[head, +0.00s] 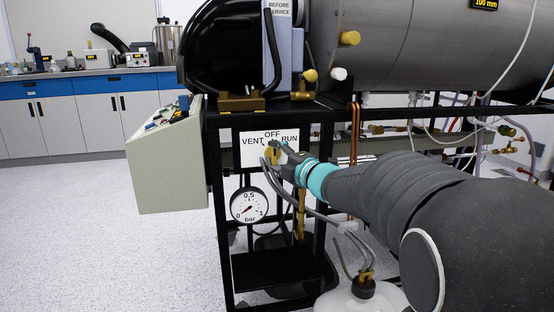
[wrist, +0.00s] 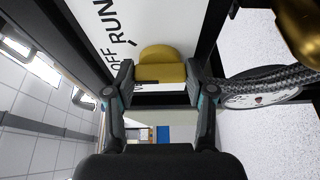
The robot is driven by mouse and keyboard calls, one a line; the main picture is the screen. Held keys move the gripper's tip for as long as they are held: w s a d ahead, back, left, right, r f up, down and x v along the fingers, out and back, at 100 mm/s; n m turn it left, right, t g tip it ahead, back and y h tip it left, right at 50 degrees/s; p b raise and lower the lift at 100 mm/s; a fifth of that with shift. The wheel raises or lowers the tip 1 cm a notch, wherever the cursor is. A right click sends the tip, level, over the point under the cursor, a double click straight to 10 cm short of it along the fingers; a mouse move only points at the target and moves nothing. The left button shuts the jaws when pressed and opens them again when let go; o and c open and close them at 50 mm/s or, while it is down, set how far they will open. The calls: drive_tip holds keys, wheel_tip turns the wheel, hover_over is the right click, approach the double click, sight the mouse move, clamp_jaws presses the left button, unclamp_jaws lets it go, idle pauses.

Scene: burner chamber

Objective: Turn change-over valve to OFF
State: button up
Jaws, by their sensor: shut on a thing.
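I cannot tell which mark the handle points at.
A round pressure gauge (head: 249,205) sits below the valve, with grey hoses close by. A black frame (head: 216,200) surrounds the panel. A sloped control box (head: 165,165) stands at its left. A large metal cylinder (head: 420,45) lies above. The floor at left is clear.

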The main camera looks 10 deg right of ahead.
drive_tip(key=o, duration=1.2)
drive_tip(key=shift+c, duration=0.2)
drive_tip(key=v, duration=1.2)
